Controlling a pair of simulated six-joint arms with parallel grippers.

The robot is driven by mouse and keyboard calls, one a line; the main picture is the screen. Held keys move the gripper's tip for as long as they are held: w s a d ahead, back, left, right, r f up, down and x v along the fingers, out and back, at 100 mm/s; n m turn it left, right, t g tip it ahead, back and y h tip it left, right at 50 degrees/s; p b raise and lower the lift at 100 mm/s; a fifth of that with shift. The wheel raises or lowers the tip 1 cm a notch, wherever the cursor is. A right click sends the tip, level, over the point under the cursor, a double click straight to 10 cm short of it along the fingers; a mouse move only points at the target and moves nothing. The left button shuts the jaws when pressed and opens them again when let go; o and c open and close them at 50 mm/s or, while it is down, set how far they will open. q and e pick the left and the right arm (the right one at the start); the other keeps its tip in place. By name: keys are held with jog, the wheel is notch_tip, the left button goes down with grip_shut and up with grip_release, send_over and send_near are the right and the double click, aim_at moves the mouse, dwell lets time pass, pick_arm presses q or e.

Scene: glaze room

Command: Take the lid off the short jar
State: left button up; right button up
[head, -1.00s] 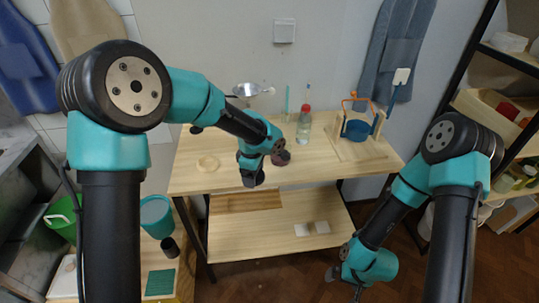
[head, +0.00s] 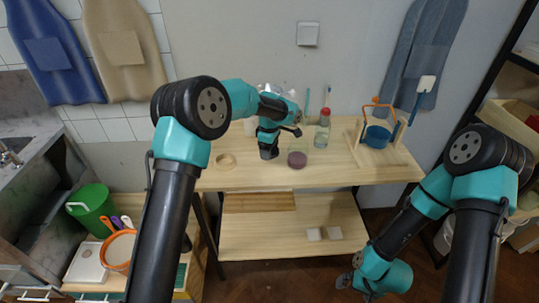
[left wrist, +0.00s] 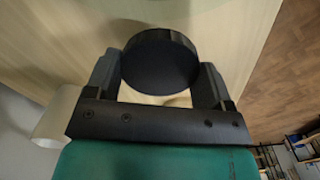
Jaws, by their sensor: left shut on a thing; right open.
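The short jar (head: 297,158), of clear glass with dark purple contents, stands upright on the wooden table; no lid shows on it. My left gripper (head: 268,152) is left of the jar, apart from it in the picture. In the left wrist view my left gripper (left wrist: 160,75) is shut on a round black lid (left wrist: 160,62), its fingers at the lid's two sides. In the head view the lid cannot be told from the dark fingers. My right gripper (head: 344,282) is open and empty, low in front of the table.
A pale wooden ring (head: 226,160) lies left of my left gripper. A clear bottle with a red cap (head: 323,130) stands behind the jar to the right. A wooden stand (head: 365,152) with a blue pot (head: 377,136) is further right. The table's front left is clear.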

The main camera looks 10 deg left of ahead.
pick_arm(q)
jog(key=shift+w, duration=0.25)
jog(key=shift+f, duration=1.75)
jog(key=shift+f, duration=0.1)
jog(key=o, duration=1)
notch_tip(320, 180, up, 12)
jog(key=shift+r, duration=0.1)
